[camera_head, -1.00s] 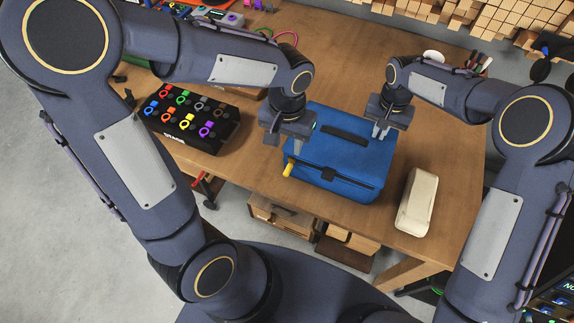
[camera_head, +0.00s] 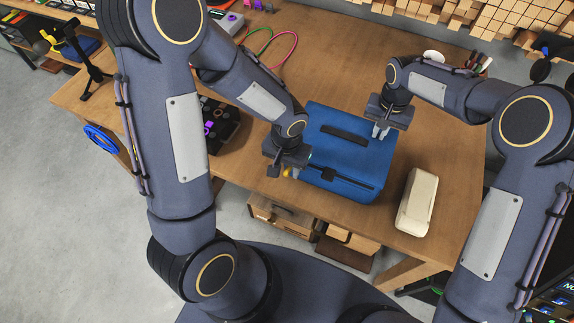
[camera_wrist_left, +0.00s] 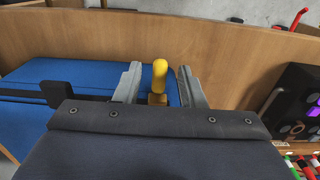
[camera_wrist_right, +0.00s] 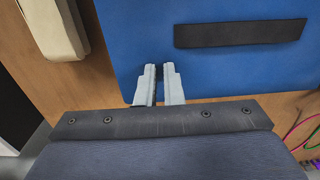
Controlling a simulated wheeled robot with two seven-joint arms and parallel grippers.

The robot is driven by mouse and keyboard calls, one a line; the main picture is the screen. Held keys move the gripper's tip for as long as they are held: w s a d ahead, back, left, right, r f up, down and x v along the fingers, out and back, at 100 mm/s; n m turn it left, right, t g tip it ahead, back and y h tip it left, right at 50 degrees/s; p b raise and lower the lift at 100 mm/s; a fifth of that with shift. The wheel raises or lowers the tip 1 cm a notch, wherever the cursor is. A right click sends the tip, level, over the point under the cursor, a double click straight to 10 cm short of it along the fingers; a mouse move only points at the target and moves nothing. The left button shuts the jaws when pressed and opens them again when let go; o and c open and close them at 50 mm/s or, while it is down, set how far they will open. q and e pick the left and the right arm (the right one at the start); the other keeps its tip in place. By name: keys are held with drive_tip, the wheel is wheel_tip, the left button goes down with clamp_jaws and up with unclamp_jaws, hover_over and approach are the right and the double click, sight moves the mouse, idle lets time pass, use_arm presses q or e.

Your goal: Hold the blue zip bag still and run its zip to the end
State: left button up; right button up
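The blue zip bag (camera_head: 345,155) lies on the wooden table, with a dark zip line (camera_head: 350,180) along its near side. A yellow pull tab (camera_wrist_left: 160,75) is at the bag's left end. My left gripper (camera_head: 284,172) is at that end; in the left wrist view (camera_wrist_left: 161,88) its open fingers stand either side of the tab, with gaps showing. My right gripper (camera_head: 380,131) is at the bag's right edge. In the right wrist view (camera_wrist_right: 159,85) its fingers are nearly together at the edge, with a thin dark part between them.
A cream case (camera_head: 417,202) lies on the table right of the bag. A black box with coloured rings (camera_head: 217,125) is partly hidden behind my left arm. Pink and green cables (camera_head: 270,45) lie at the back. Bare table shows right of the bag.

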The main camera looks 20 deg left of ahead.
use_arm(q)
drive_tip(key=shift+f, duration=0.1)
clamp_jaws()
drive_tip(key=d, duration=0.4)
drive_tip(key=shift+d, duration=0.2)
unclamp_jaws()
wheel_tip(320, 180, up, 12)
drive_tip(key=shift+s, duration=0.2)
idle(0.4)
